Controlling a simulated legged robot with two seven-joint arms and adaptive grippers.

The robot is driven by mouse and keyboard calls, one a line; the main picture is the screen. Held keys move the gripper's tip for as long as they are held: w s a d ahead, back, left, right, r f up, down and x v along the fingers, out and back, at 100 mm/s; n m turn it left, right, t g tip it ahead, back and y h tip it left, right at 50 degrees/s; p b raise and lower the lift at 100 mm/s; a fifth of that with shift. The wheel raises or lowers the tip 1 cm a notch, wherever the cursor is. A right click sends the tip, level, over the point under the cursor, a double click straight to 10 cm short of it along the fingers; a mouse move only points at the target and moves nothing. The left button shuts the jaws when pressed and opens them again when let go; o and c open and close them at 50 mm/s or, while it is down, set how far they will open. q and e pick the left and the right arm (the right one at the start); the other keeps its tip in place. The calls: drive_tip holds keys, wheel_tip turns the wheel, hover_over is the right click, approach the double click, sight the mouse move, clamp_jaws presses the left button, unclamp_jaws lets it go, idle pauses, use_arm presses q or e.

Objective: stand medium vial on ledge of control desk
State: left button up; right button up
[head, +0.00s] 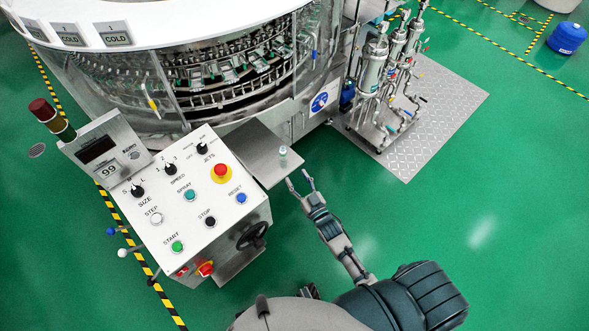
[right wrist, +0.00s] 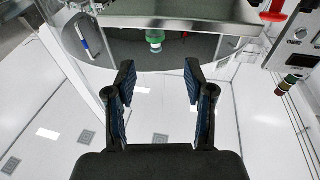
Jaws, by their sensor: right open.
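A small clear vial with a pale green tint (head: 283,155) stands upright near the right corner of the flat grey ledge (head: 252,150) of the control desk (head: 190,205). My right gripper (head: 300,182) is open and empty, just below and to the right of the vial. In the right wrist view, the vial (right wrist: 155,40) shows beyond the gap between the two open fingers (right wrist: 158,78), apart from both. My left gripper is not in view.
The round washer (head: 215,75) stands behind the ledge. A pump unit (head: 385,75) stands on a metal plate (head: 450,95) at upper right. The red stop button (head: 221,170) is on the desk panel near the ledge. Green floor to the right is clear.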

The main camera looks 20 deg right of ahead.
drive_tip(key=s+f+g+h, duration=0.1)
drive_tip(key=s+f+g, duration=0.55)
drive_tip(key=f, duration=0.75)
drive_tip(key=s+f+g+h, duration=0.1)
drive_tip(key=s+f+g, duration=0.3)
drive_tip(key=s+f, duration=0.75)
drive_tip(key=s+f+g, duration=0.7)
drive_tip(key=s+f, duration=0.7)
drive_tip(key=s, duration=0.4)
drive_tip(key=shift+s+f+n, duration=0.2)
drive_tip(key=shift+f+n, duration=0.05)
drive_tip(key=shift+n, duration=0.05)
